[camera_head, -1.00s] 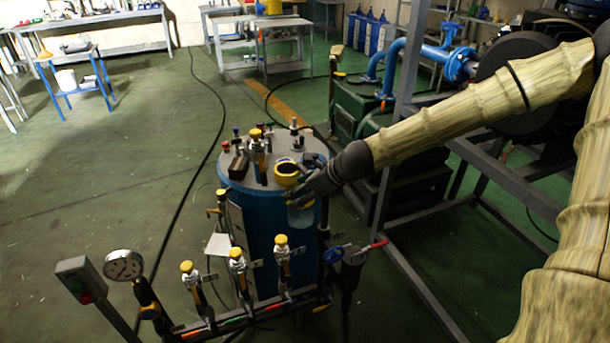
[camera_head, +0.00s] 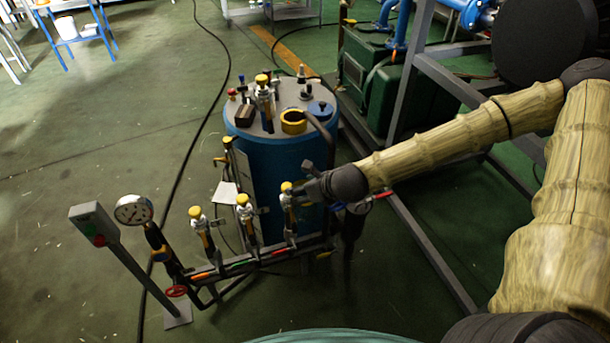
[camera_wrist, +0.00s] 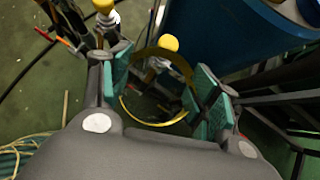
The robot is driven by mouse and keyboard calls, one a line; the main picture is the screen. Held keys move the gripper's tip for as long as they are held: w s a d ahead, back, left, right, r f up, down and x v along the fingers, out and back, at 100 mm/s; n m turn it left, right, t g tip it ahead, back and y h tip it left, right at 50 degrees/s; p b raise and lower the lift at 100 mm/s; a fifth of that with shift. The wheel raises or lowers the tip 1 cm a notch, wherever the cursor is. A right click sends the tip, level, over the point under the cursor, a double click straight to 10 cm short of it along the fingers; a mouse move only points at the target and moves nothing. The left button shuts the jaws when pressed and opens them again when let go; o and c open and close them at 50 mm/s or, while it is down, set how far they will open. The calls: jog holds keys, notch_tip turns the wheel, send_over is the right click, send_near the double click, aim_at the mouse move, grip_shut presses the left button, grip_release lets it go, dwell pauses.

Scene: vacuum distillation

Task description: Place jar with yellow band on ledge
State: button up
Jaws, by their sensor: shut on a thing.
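My gripper (camera_head: 308,190) is in front of the blue tank, at the right end of the valve row. In the wrist view its green finger pads (camera_wrist: 163,88) stand either side of a clear jar with a yellow band (camera_wrist: 152,123). The gripper is shut on this jar. I look through the jar's round opening, and a yellow-capped valve shows behind it. The jar cannot be clearly made out in the head view. I cannot tell which surface is the ledge.
The blue tank (camera_head: 281,165) carries a yellow ring (camera_head: 294,122) and several fittings on its lid. Several yellow-capped valves (camera_head: 243,205) line the front manifold, with a gauge (camera_head: 133,209) at left. A grey frame (camera_head: 440,270) stands right.

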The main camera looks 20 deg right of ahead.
jog(key=s+a+f+m+h, duration=0.1)
jog(key=s+a+f, duration=0.2)
jog(key=f, duration=0.4)
jog(key=s+a+f+m+h, duration=0.1)
jog(key=s+a+f, duration=0.3)
jog(key=f, duration=0.4)
jog(key=shift+a+m+h, duration=0.3)
jog(key=shift+a+m, duration=0.25)
jog(key=shift+m, duration=0.15)
